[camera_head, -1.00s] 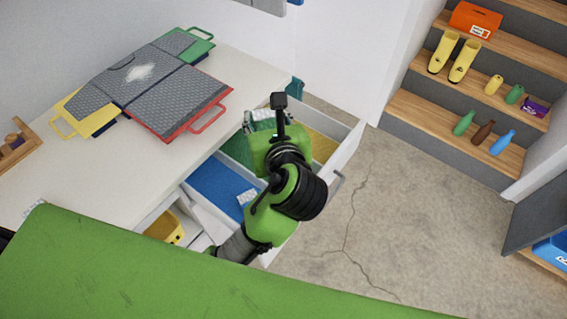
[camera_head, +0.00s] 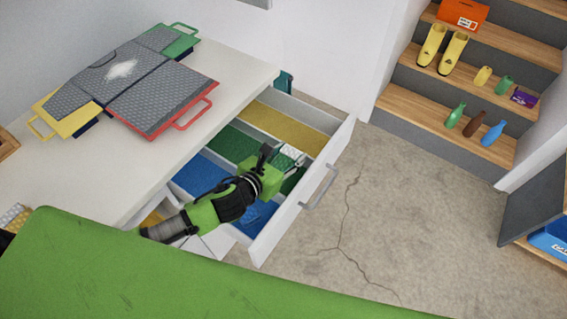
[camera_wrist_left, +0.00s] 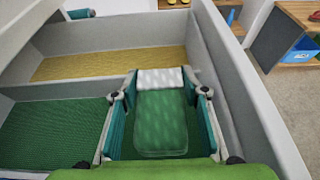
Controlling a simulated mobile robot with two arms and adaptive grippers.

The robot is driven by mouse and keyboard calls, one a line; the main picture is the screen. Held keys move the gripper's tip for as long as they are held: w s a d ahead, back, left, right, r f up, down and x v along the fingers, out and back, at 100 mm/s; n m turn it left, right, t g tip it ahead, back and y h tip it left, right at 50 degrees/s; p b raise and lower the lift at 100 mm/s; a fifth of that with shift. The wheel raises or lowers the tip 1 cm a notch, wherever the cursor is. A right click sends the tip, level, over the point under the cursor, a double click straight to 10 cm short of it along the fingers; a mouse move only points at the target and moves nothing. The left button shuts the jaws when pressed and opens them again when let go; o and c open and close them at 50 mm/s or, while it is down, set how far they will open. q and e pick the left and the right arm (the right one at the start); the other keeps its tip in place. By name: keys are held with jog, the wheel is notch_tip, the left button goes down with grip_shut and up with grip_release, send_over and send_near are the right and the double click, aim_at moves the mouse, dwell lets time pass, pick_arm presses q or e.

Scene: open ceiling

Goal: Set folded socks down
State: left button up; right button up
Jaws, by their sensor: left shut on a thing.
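The folded socks (camera_wrist_left: 160,118) are green with a white patterned end, between the fingers of my left gripper (camera_wrist_left: 162,112) in the left wrist view. In the head view the socks' whitish end (camera_head: 291,154) shows beside my left gripper (camera_head: 279,160). This gripper is shut on the socks, over the drawer's green-lined compartment (camera_head: 231,143), near the drawer front. Whether the socks touch the compartment floor I cannot tell. My right gripper is in neither view.
The open drawer (camera_head: 322,178) also has a yellow-lined compartment (camera_head: 285,128) behind and a blue-lined one (camera_head: 203,173) nearer. Stairs (camera_head: 440,112) with boots and bottles stand right. The concrete floor (camera_head: 400,210) is clear.

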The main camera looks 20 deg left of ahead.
aim_at(289, 164)
pick_arm(q)
jog(key=shift+f+b, duration=0.3)
jog(key=shift+f, duration=1.9)
jog(key=shift+f, duration=0.2)
jog(key=o, duration=1.1)
jog(key=shift+r, duration=0.1)
